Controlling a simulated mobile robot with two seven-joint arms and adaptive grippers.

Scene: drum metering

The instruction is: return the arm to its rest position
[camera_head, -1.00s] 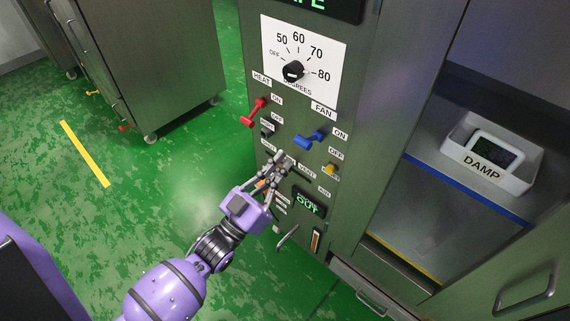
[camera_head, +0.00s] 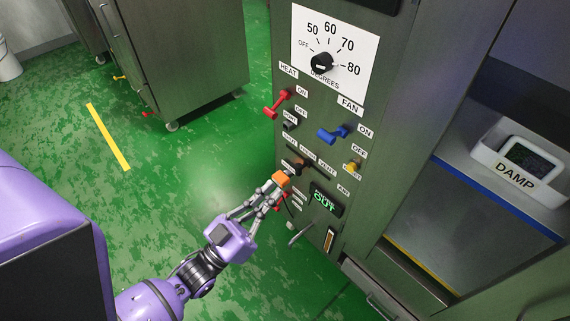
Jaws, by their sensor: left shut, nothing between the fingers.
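My left gripper (camera_head: 268,195) is in front of the lower part of the grey control panel (camera_head: 300,135). Its purple arm comes in from the lower left. Its fingers are shut with nothing between them. The fingertips appear just below an orange knob (camera_head: 281,179) on the panel; whether they touch it I cannot tell. The fingers partly cover small labels and a red part there. My right gripper is not in view.
The panel carries a dial (camera_head: 322,63), a red HEAT lever (camera_head: 278,104), a blue FAN lever (camera_head: 333,133), a yellow knob (camera_head: 352,167) and a lit display (camera_head: 325,202). A DAMP tray (camera_head: 545,190) stands on the right shelf.

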